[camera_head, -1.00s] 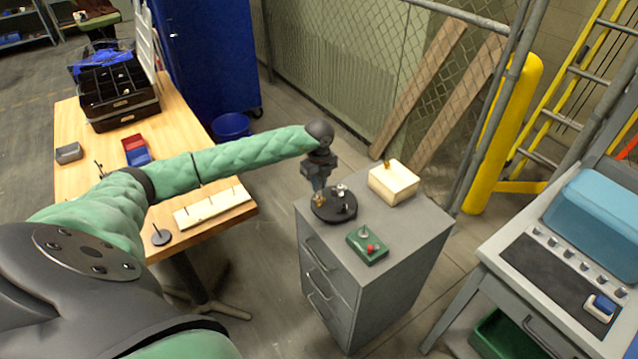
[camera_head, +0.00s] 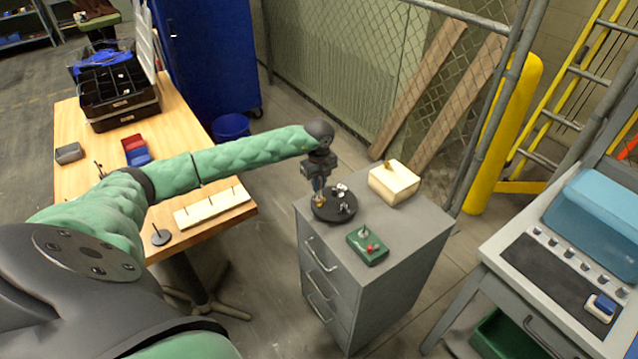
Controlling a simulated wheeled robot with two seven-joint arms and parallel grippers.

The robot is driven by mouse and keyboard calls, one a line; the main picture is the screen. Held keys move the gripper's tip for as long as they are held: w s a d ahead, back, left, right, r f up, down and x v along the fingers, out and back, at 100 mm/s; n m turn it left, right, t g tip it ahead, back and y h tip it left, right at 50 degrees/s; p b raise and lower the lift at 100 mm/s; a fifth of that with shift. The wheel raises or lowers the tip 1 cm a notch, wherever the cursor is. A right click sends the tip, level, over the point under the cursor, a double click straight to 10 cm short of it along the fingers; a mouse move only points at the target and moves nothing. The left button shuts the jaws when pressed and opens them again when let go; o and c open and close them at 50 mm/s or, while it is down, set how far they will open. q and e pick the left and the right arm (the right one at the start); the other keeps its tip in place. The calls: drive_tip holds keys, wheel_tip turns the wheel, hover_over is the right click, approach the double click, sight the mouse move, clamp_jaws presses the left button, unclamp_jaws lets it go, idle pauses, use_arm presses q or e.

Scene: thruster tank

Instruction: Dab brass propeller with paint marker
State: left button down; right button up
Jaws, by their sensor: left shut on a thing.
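My left gripper (camera_head: 318,184) points down over the left side of a black round plate (camera_head: 336,214) on the grey drawer cabinet. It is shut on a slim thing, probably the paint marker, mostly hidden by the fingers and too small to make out. The brass propeller (camera_head: 319,201) is a small gold-coloured piece at the plate's left edge, right below the fingertips. Whether the held tip touches it I cannot tell. Small silver propellers (camera_head: 343,190) stand on the same plate, to the right of the gripper. My right gripper is not in view.
On the cabinet (camera_head: 410,235), a green box with a red knob (camera_head: 368,246) stands in front and a cream block (camera_head: 394,184) behind right. A wooden bench (camera_head: 185,130) with a pegged board (camera_head: 212,206) is at left. A grey workstation (camera_head: 540,260) stands at right.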

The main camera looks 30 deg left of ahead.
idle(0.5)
use_arm(q)
drive_tip(key=shift+r+p, duration=0.95)
drive_tip(key=shift+r, duration=1.5)
